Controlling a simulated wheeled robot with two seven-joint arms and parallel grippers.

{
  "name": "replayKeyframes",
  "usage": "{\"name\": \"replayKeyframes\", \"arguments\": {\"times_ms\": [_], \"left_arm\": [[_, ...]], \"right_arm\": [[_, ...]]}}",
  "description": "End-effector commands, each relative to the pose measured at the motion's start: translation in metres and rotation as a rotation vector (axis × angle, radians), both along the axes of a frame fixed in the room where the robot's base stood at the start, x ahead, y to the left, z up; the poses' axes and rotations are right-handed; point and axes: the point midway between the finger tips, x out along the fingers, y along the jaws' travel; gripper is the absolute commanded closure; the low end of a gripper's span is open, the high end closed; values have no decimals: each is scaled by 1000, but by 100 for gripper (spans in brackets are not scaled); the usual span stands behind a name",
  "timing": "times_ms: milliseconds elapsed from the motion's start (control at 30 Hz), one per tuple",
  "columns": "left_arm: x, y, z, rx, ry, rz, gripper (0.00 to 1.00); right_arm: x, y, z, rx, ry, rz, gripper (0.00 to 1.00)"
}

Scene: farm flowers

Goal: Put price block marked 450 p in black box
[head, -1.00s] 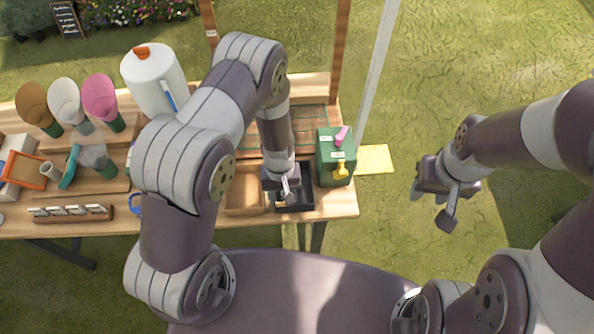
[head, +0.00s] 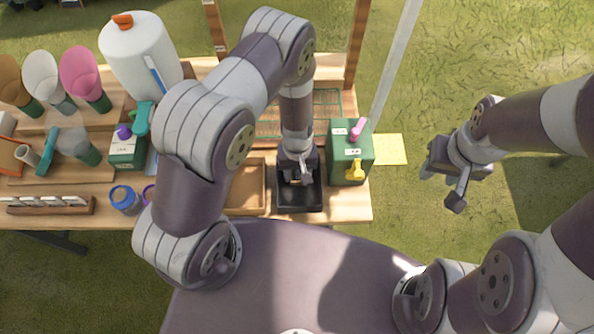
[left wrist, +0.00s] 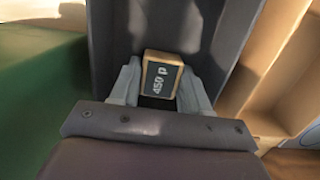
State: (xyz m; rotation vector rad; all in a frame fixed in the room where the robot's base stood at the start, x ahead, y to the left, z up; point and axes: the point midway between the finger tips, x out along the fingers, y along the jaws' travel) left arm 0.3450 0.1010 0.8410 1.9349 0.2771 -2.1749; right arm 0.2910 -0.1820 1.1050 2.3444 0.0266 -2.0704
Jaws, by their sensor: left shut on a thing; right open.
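The wooden price block (left wrist: 162,76) has a dark face marked 450 p. In the left wrist view it sits between the fingers of my left gripper (left wrist: 158,92), which is shut on it. The black box (head: 301,206) stands on the table; its dark inner wall (left wrist: 202,45) surrounds the block in the left wrist view. In the head view my left gripper (head: 296,178) points down over the back part of this box, and the block cannot be made out there. I cannot tell whether the block touches the box floor. My right gripper (head: 440,187) is open and empty, off the table's right side.
A wooden tray (head: 245,188) adjoins the black box on the left. A green box (head: 349,158) with pink and yellow items stands close on its right. A rack of price blocks (head: 48,204) and blue tape (head: 124,197) lie further left. Grass is beyond the table's right edge.

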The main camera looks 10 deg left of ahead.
Motion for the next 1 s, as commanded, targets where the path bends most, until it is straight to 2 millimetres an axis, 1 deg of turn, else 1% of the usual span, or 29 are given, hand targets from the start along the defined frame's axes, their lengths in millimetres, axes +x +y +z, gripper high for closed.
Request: {"name": "replayKeyframes", "arguments": {"times_ms": [100, 133, 167, 200, 433, 500, 567, 667, 800, 900, 1000], "left_arm": [[0, 0, -3, 0, 0, 0, 83], [0, 0, -2, 0, 0, 0, 44], [0, 0, -1, 0, 0, 0, 35], [0, 0, -1, 0, 0, 0, 29], [0, 0, -1, 0, 0, 0, 29], [0, 0, 3, 0, 0, 0, 29], [2, 0, 8, -2, -2, 0, 29], [5, 1, 31, -2, -5, -1, 29], [9, 2, 69, -2, -5, 1, 29], [11, 3, 92, -2, -5, 1, 29], [13, 4, 108, -1, -2, 0, 29]], "right_arm": [[0, 0, -3, 0, 0, 0, 57], [0, 0, -2, 0, 1, 0, 57], [0, 0, -1, 0, 0, 0, 57], [0, 0, -1, 0, 0, 0, 57], [0, 0, -1, 0, 1, 0, 57], [0, 0, 2, 0, 0, 0, 57], [0, 0, 0, 0, 0, 0, 57], [0, 0, -2, 0, 1, 0, 57], [0, 0, -6, 0, 1, 0, 57], [0, 0, -8, 0, 1, 0, 57], [0, 0, -10, 0, 1, 0, 57]]}}
